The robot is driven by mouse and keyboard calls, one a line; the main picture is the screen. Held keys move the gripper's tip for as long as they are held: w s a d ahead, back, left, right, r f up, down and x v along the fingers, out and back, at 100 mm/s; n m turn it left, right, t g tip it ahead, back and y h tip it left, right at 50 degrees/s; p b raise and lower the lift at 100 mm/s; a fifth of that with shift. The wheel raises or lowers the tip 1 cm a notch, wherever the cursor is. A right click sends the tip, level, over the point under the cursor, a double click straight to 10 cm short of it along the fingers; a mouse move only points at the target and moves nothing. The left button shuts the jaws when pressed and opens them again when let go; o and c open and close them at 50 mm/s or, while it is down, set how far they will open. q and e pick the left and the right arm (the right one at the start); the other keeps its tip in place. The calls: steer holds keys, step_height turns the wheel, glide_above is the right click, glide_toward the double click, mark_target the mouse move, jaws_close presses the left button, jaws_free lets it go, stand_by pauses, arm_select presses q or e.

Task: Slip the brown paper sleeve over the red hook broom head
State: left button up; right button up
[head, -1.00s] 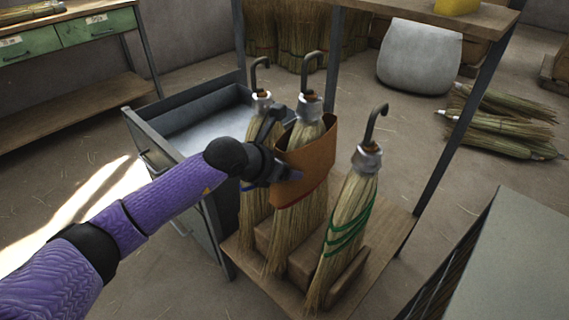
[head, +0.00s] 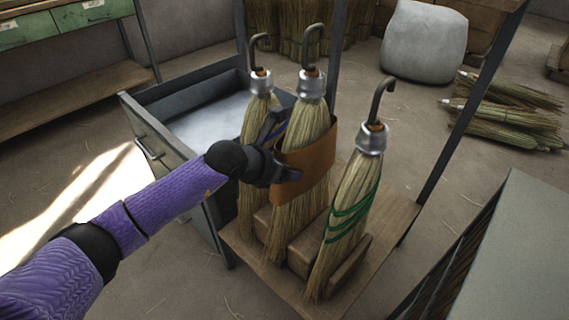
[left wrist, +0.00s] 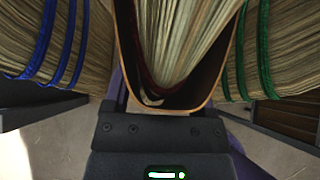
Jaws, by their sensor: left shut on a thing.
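The brown paper sleeve (head: 312,160) is around the bristles of the middle broom (head: 293,226), below its silver collar and dark hook. My left gripper (head: 287,174) is shut on the sleeve's left side. In the left wrist view the sleeve (left wrist: 200,101) loops around the bristles (left wrist: 172,35), and a dark red band (left wrist: 150,82) shows inside it. In the head view no red band shows on this broom. My right gripper is not in view.
A green-banded broom (head: 342,230) stands close on the right. Another broom (head: 255,120) stands close on the left; its blue bands (left wrist: 50,45) show in the left wrist view. An open grey drawer (head: 150,130) is left of the stand (head: 395,212).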

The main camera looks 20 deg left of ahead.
arm_select(q)
steer(key=shift+f+b, duration=0.5)
steer(key=shift+f, duration=0.5)
steer(key=shift+f+b, duration=0.45)
steer(key=shift+f, duration=0.35)
steer(key=shift+f, duration=0.3)
steer(key=shift+f+b, duration=0.3)
steer(key=shift+f, duration=0.05)
steer(key=shift+f, duration=0.15)
